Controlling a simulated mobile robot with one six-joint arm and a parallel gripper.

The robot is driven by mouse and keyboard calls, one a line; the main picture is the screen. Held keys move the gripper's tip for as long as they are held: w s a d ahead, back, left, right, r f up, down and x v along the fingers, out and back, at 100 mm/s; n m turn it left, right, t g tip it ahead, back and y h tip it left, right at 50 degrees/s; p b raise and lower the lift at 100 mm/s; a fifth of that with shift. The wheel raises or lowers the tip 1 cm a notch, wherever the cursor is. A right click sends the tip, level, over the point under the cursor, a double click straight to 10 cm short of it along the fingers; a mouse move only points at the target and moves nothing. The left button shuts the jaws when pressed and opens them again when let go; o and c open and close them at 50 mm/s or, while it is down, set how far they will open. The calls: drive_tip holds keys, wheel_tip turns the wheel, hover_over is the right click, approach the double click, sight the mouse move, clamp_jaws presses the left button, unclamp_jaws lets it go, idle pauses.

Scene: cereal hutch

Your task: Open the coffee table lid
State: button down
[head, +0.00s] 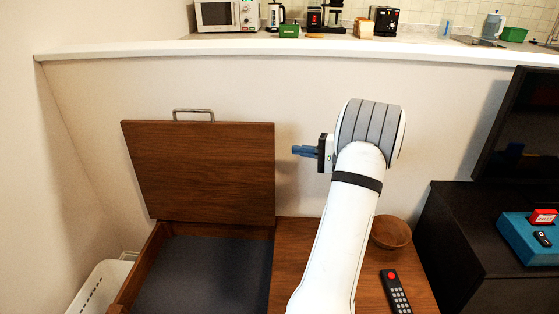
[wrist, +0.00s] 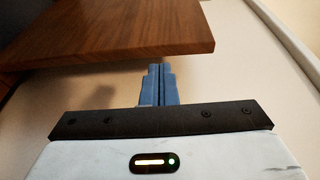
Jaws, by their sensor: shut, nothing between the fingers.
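The coffee table lid (head: 203,172) is a brown wooden panel. It stands raised, near upright, at the back of the open compartment, with a metal handle (head: 193,111) on its top edge. The coffee table (head: 292,262) shows a dark grey compartment floor (head: 200,275) below the lid. My gripper (head: 298,151) is shut and empty, to the right of the lid with a gap between them. In the wrist view the blue fingers (wrist: 158,72) are together, close by the lid's edge (wrist: 150,50); contact is not clear there.
A wooden bowl (head: 391,232) and a remote (head: 396,290) lie on the table's right part. A white basket (head: 100,287) stands at the left. A black cabinet (head: 470,235) with a TV is at the right. A wall with a counter (head: 300,46) stands behind.

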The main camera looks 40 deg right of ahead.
drive_tip(key=w+a+f+t+b, duration=0.1)
drive_tip(key=w+b, duration=0.1)
drive_tip(key=w, duration=0.6)
drive_tip(key=shift+a+f+h, duration=0.15)
drive_tip(key=shift+a+h, duration=0.15)
